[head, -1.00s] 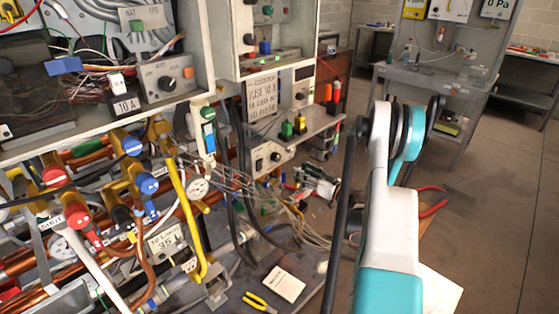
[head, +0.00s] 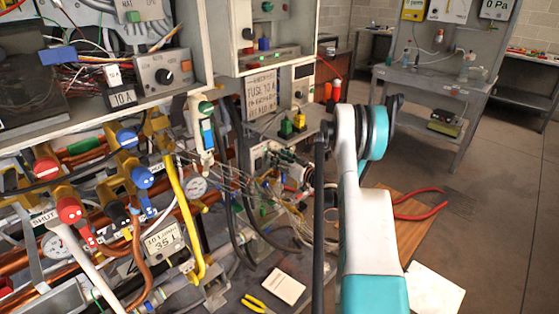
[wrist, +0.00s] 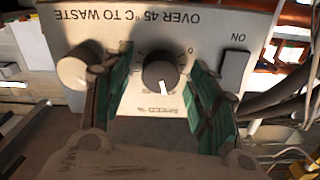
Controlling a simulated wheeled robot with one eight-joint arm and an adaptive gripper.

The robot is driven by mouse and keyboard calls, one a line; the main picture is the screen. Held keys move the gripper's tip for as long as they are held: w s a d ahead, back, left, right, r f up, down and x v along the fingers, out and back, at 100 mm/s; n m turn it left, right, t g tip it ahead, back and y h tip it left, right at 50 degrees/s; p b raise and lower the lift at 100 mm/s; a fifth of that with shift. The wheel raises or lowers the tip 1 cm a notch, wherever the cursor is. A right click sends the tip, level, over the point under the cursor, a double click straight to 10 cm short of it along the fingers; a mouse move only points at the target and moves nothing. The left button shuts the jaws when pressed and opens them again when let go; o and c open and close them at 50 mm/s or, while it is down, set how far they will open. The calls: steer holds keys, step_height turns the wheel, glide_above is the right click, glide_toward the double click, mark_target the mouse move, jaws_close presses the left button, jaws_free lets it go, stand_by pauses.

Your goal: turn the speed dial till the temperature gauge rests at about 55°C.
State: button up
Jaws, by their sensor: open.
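The black speed dial (wrist: 157,68) sits on a pale control panel, which appears upside down in the wrist view. Its white pointer line points down in the picture, towards the "SPEED %" lettering. My gripper (wrist: 163,60) is open, with one green-padded finger on either side of the dial. Gaps show between the pads and the dial.
On the panel, a pale knob (wrist: 78,66) stands close by the left finger and a dark ON switch (wrist: 235,70) by the right one. In the head view, cables and a yellow pipe (head: 180,190) crowd the bench. Open floor (head: 480,230) lies to the right.

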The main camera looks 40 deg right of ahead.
steer(key=shift+c, duration=0.5)
steer(key=c, duration=1)
steer(key=shift+o, duration=0.2)
steer(key=shift+m, duration=1.4)
steer(key=o, duration=1.1)
steer(key=shift+c, duration=0.2)
steer(key=shift+s, duration=0.1)
